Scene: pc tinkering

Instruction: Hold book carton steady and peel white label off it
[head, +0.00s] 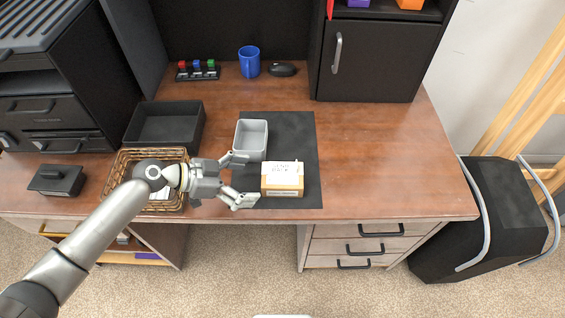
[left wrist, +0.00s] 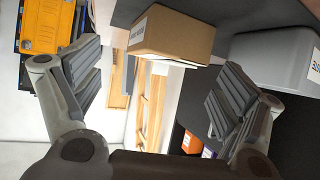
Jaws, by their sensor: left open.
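The book carton (head: 284,190) is a small tan box on the dark mat, with a white label (head: 282,169) on its top. My left gripper (head: 241,180) is open just left of the carton, its fingers spread and pointing toward it. Nothing is between the fingers. In the left wrist view the carton (left wrist: 178,38) shows ahead, between and beyond the open fingers (left wrist: 160,85). A printed white patch shows on its left face there, and a white edge along its lower side. My right gripper is not in view.
A grey bin (head: 251,141) stands close behind the carton on the dark mat (head: 296,135). A wicker basket (head: 121,176) lies under my left arm, with a black tray (head: 165,123) behind it. The desk right of the mat (head: 365,160) is clear.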

